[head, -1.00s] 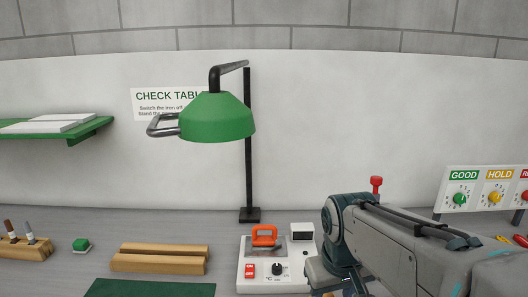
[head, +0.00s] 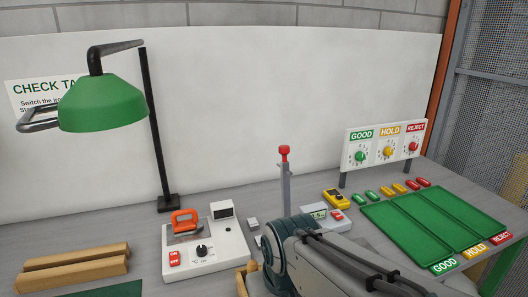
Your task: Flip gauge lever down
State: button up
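The gauge lever (head: 284,153) has a red knob on top of a grey upright post and stands upright behind my arm. Its lower part and the body of the gauge are largely hidden by my arm. A small display reading about "5" (head: 318,212) shows just right of the post. My arm crosses the lower middle of the head view, below and in front of the lever. My gripper does not show, so its distance from the lever cannot be told.
A soldering station (head: 210,255) with an orange-handled iron stands left of my arm. A green lamp (head: 103,103) overhangs the left. Green trays (head: 375,222) lie at right, with a yellow meter (head: 336,197) and several coloured pieces behind. A GOOD/HOLD/REJECT panel (head: 384,161) stands behind them.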

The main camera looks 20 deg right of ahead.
aim_at(284, 150)
jog(key=k, duration=1.35)
jog(key=z, duration=0.65)
jog(key=i, duration=1.55)
jog(key=u, duration=0.65)
